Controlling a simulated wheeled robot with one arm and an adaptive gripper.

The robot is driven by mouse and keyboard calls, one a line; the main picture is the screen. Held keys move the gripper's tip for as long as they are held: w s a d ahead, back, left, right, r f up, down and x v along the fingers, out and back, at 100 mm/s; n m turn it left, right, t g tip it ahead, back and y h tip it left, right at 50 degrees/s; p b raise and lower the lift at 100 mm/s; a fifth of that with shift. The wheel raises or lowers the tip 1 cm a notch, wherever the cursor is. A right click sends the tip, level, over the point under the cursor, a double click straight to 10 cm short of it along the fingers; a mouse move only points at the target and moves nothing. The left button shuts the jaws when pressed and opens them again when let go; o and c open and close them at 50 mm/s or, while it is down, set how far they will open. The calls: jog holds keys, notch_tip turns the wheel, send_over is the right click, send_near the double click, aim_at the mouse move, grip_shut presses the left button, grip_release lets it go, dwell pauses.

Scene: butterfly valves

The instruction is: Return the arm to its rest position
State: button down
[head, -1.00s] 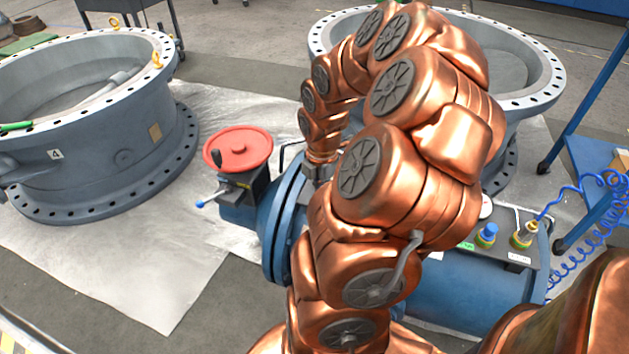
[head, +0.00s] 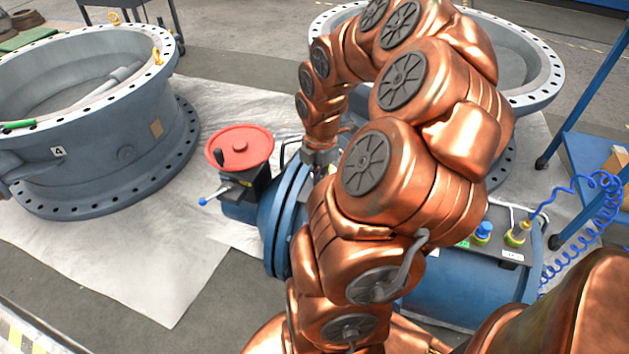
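My copper-coloured arm rises through the middle of the head view, arches over at the top and comes down toward the blue actuator body (head: 430,300). Only a grey part of my gripper (head: 318,158) shows at the arm's lower end, just right of the red handwheel (head: 240,148). The fingers are hidden, so I cannot tell whether they are open or shut, or whether they touch anything. The handwheel sits on a dark gearbox with a blue-tipped lever (head: 203,201) at its left.
A large grey flanged ring (head: 95,165) marked 4 stands at the left. Another flanged ring (head: 535,85) stands behind my arm. A blue cart frame (head: 590,125) and a coiled blue hose (head: 590,195) are at the right. Pale sheeting (head: 130,270) at the front left is clear.

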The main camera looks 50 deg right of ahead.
dwell(0.4)
jog(key=a+r+m+g, duration=0.1)
jog(key=a+r+m, duration=0.15)
jog(key=a, duration=0.45)
jog(key=a+r+m, duration=0.2)
jog(key=a+m, duration=0.1)
jog(key=a, duration=0.5)
jog(key=s+a+r+m+g, duration=0.1)
jog(key=s+a+r+m, duration=0.1)
jog(key=s+a+m, duration=0.4)
jog(key=s+a+r+m+g, duration=0.15)
jog(key=a+m, duration=0.25)
jog(key=a, duration=0.5)
notch_tip(320, 180, up, 25)
jog(key=s+t+p, duration=0.1)
jog(key=s+p, duration=0.1)
jog(key=p, duration=2.1)
jog(key=shift+d+f+t+p, duration=0.15)
jog(key=shift+d+t+p, duration=0.1)
jog(key=shift+t+p, duration=0.15)
